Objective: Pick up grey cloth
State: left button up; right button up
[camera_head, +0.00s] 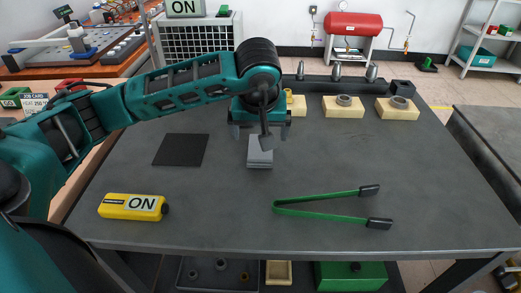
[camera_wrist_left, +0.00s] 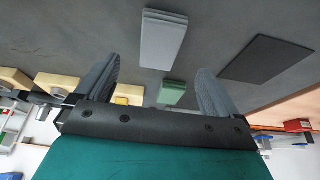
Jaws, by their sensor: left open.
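The grey cloth (camera_head: 260,158) lies folded in a flat stack on the dark table (camera_head: 215,205), near its middle. It also shows in the left wrist view (camera_wrist_left: 163,40), just beyond the fingertips. My left gripper (camera_head: 262,132) is open, with its fingers spread wider than the cloth. It is above the table at the cloth's far end, and part of my arm covers some of the cloth in the head view. In the left wrist view the open fingers (camera_wrist_left: 158,66) hold nothing. My right gripper is not in view.
A dark square mat (camera_head: 181,150) lies left of the cloth. A yellow ON device (camera_head: 130,207) is at the front left, and green tongs (camera_head: 320,204) at the front right. Wooden blocks with metal rings (camera_head: 343,107) stand along the back. The table right of the cloth is clear.

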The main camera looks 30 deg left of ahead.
pick_arm(q)
jog(key=shift+x, duration=3.55)
jog(key=shift+a, duration=0.1)
jog(key=shift+f+b, duration=0.2)
jog(key=shift+b, duration=0.15)
jog(key=shift+c, duration=0.4)
jog(key=c, duration=1.1)
